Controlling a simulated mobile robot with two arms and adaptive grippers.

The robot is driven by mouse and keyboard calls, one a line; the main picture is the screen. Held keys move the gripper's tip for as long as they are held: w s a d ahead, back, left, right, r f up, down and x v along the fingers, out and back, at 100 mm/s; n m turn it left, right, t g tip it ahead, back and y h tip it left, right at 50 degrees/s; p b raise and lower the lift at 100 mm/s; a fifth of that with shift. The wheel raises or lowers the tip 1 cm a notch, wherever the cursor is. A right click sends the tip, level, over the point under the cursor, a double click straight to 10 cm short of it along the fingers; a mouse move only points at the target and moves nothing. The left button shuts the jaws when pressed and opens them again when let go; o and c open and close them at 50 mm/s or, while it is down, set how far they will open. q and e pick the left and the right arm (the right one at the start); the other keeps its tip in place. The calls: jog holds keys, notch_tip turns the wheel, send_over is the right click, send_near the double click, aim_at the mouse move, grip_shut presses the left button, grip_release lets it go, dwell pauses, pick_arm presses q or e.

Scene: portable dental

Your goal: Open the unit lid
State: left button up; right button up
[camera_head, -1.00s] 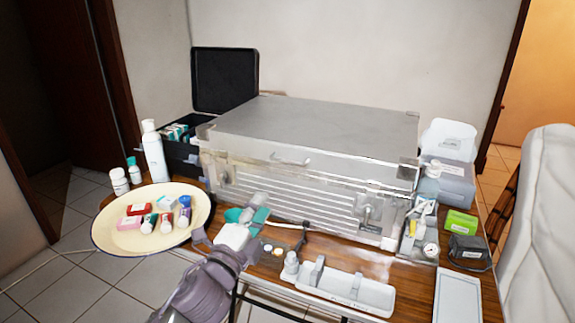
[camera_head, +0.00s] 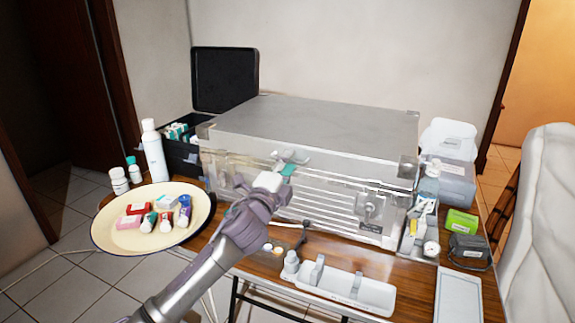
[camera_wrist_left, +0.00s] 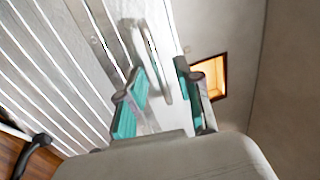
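The metal unit is a large silver case on the table, with a louvred front panel (camera_head: 325,195). Its flat lid (camera_head: 315,120) is shut. My left gripper (camera_head: 288,160) is at the upper front of the unit, just below the lid's front edge, and mostly covers the front handle. In the left wrist view the gripper (camera_wrist_left: 160,68) has its teal-padded fingers apart. The curved metal handle (camera_wrist_left: 155,55) shows between and just beyond the fingertips; I cannot tell whether they touch it. My right gripper is not in view.
A black open case (camera_head: 225,80) stands behind. A white instrument holder (camera_head: 375,297) is in front; a gauge device (camera_head: 420,230) stands right.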

pick_arm(q)
jog(key=shift+w, duration=0.1)
grip_shut()
dwell(0.3)
jog(key=shift+r, duration=0.1)
